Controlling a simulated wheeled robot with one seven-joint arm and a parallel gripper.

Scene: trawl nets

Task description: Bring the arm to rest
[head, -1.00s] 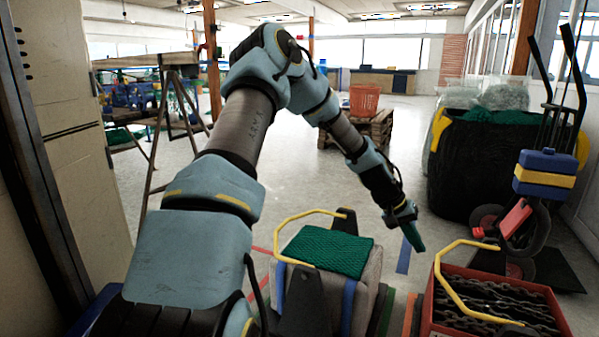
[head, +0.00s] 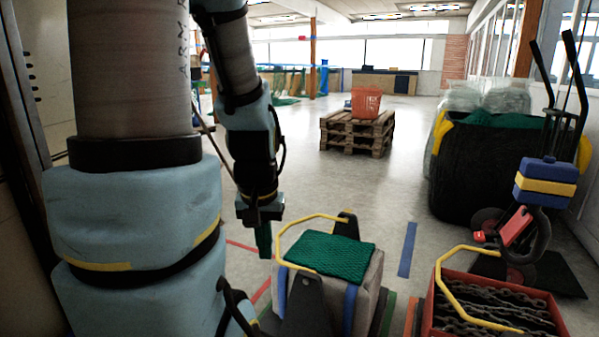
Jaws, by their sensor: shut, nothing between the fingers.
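My gripper (head: 264,240) hangs at the end of my arm, left of the middle of the head view, pointing down. Its dark green fingers are shut with nothing between them. It is just left of a grey block with a green net pad (head: 330,255) on top, and looks apart from it. My arm fills the left of the view, its upper links close to the camera and its forearm hanging nearly straight down.
A red crate of chains (head: 490,305) with a yellow handle stands at the lower right. A black bin (head: 480,170) and a hand truck (head: 545,180) stand behind it. A pallet stack (head: 357,135) bears an orange basket (head: 366,102). The floor between is clear.

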